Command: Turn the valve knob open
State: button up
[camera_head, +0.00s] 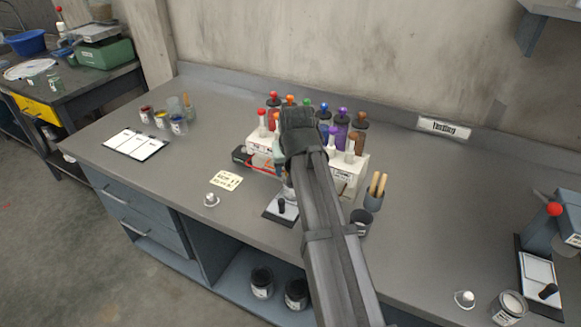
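I cannot single out the valve knob with certainty. A small black knob (281,206) stands on a pale plate with a dark base on the bench, just left of my arm. A similar black knob (548,291) sits on a white plate at the far right, beside a grey device with a red ball. My arm reaches up from the bottom edge to the bottle rack. My gripper (298,140) seems to be at its dark far end; its fingers are hidden, so its opening does not show. My arm also covers part of the rack and bench.
A white rack (262,141) of colored bottles stands mid-bench, with a brush cup (372,191) to its right. Small jars (161,119) and a clipboard (135,144) lie left. The bench (445,200) is clear between brush cup and right-hand device.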

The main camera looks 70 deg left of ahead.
jog(key=c, duration=1.1)
jog(key=shift+o, duration=0.2)
jog(key=shift+n, duration=0.3)
jog(key=n+g, duration=0.1)
jog(key=n, duration=0.2)
jog(key=n+g, duration=0.1)
jog(key=n, duration=0.2)
jog(key=shift+w+a+g, duration=0.1)
jog(key=shift+w+g, duration=0.1)
jog(key=shift+g, duration=0.1)
jog(key=n+g+h, duration=0.1)
jog(key=n, duration=0.2)
jog(key=shift+w+n, duration=0.1)
jog(key=shift+n, duration=0.3)
jog(key=shift+a+n+g+h, duration=0.1)
jog(key=shift+n+g+h, duration=0.3)
jog(key=shift+n, duration=1)
